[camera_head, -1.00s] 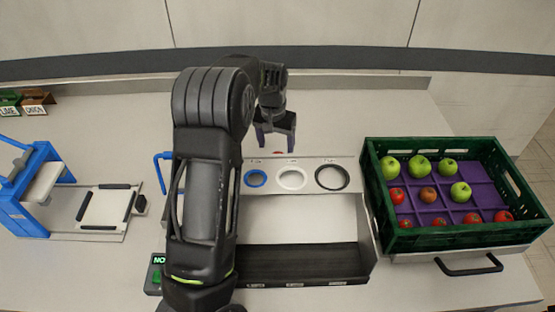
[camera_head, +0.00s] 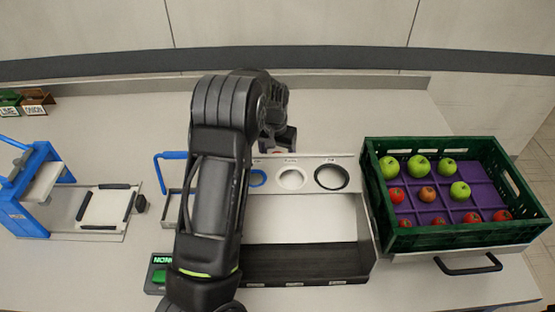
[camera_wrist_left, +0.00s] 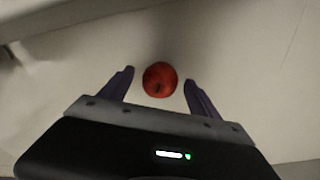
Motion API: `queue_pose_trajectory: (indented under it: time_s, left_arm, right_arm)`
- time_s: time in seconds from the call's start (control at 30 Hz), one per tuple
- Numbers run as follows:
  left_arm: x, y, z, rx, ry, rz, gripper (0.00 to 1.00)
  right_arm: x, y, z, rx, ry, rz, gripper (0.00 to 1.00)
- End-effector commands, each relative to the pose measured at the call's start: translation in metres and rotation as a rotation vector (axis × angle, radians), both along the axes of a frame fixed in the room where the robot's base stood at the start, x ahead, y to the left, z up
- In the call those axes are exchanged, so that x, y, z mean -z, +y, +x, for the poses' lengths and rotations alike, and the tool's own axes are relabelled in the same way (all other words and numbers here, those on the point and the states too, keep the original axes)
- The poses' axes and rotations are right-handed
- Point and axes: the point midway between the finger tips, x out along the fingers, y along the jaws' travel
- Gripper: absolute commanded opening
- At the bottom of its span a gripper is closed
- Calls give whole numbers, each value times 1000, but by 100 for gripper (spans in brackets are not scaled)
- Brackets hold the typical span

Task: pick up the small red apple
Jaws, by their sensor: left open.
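The small red apple (camera_wrist_left: 160,79) lies on the pale worktop in the left wrist view, between the fingertips of my left gripper (camera_wrist_left: 159,77). The gripper is open, with a gap between the apple and each finger. In the head view the left gripper (camera_head: 279,142) is behind the panel with the rings, pointing down. Only a small red patch of the apple (camera_head: 277,152) shows below it there, the rest hidden by gripper and panel. My right gripper is not in view.
A sizing panel (camera_head: 365,170) with blue, white and black rings stands just in front of the apple. A green crate (camera_head: 455,236) with green and red apples is at right. A blue-framed device (camera_head: 35,180) is at left. The worktop behind the panel is mostly clear.

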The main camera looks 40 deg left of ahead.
Motion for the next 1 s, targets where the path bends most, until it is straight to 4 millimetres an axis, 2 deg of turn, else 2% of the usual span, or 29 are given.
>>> queue_pose_trajectory:
  time_s: [0.43, 1.0]
  left_arm:
    - [0, 0, 0, 0, 0, 0, 71]
    - [0, 0, 0, 0, 0, 0, 24]
  right_arm:
    - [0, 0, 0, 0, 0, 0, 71]
    - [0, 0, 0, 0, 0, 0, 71]
